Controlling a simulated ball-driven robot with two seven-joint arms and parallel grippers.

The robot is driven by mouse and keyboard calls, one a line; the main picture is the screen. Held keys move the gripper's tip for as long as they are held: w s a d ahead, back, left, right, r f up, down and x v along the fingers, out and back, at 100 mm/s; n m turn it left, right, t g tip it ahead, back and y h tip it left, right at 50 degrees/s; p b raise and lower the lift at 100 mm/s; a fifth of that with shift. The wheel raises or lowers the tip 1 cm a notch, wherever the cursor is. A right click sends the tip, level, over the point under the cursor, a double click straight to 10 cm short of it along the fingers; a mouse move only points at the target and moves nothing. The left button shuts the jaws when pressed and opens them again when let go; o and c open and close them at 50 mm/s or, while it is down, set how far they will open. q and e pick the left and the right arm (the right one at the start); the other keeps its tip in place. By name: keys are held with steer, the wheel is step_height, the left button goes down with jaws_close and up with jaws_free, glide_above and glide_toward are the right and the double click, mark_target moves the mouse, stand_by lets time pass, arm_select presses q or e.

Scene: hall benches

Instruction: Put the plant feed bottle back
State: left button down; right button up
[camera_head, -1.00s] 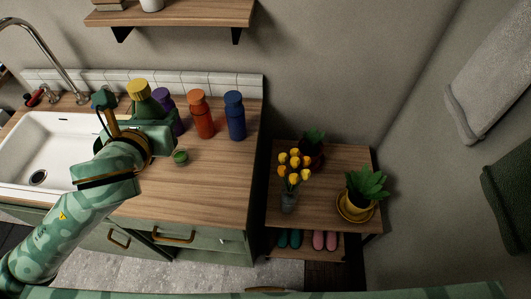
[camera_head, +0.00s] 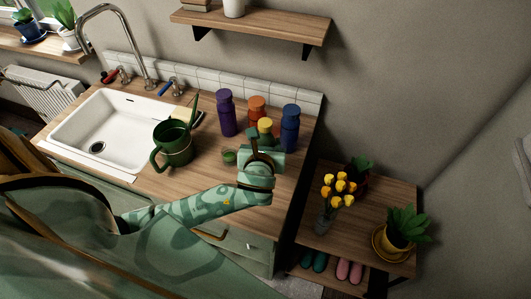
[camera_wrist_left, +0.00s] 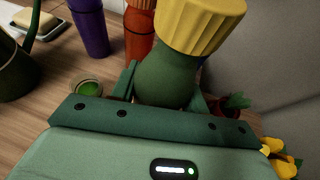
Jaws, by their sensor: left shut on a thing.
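The plant feed bottle is, as I see it, the green bottle (camera_head: 265,126) with a ribbed yellow cap. My left gripper (camera_head: 263,148) is shut on it, over the counter in front of the orange and blue bottles. My right gripper is not in view.
Purple (camera_head: 227,113), orange (camera_head: 256,107) and blue (camera_head: 289,128) bottles stand along the tiled back edge. A green watering can (camera_head: 175,147) stands by the sink (camera_head: 105,125). A small green-filled pot (camera_head: 229,157) is left of my gripper. A low plant stand (camera_head: 305,220) is to the right.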

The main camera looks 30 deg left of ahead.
mark_target(265, 144)
arm_select(q)
steer(key=f, duration=0.2)
steer(key=w+a+f+b, duration=0.1)
steer(key=f, duration=0.1)
steer(key=w+f+b, duration=0.1)
steer(key=f, duration=0.1)
steer(key=shift+a+f, duration=0.1)
steer(key=shift+a, duration=0.2)
steer(key=c, duration=0.7)
jaws_free()
